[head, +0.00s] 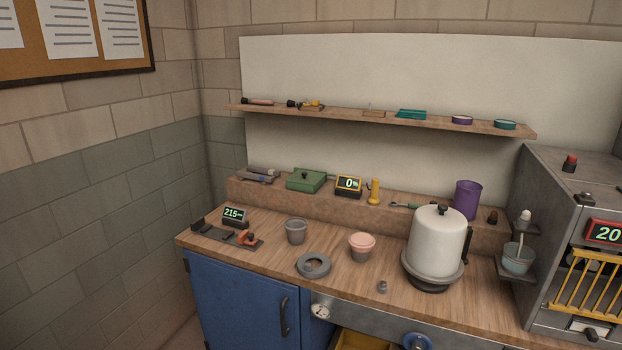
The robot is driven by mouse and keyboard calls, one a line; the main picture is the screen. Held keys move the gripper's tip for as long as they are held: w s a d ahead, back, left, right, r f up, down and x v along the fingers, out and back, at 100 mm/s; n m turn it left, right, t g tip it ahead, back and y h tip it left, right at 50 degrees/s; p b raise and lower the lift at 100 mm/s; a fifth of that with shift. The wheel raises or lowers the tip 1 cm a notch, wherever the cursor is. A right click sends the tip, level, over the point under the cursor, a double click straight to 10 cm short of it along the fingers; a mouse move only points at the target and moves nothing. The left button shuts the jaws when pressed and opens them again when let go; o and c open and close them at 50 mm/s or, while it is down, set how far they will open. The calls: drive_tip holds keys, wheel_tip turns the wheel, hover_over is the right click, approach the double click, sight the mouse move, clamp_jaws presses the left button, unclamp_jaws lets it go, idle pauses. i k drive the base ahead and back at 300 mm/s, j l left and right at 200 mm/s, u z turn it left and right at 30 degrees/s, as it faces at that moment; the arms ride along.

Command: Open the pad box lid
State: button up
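A green box (306,181) with a small dark knob on its lid sits on the raised wooden ledge at the back of the counter, left of centre. It looks like the pad box. Its lid appears closed, and its inside is hidden. My gripper is not in view.
Beside the box are grey tools (259,175) on its left and a display reading 0% (348,186) on its right. A shelf (380,119) runs above. On the counter stand a grey cup (296,231), a pink-topped cup (361,246), a grey ring (313,265) and a white domed vessel (436,244).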

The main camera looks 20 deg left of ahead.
sight(311, 178)
drive_tip(key=i+j, duration=0.75)
drive_tip(key=j, duration=0.15)
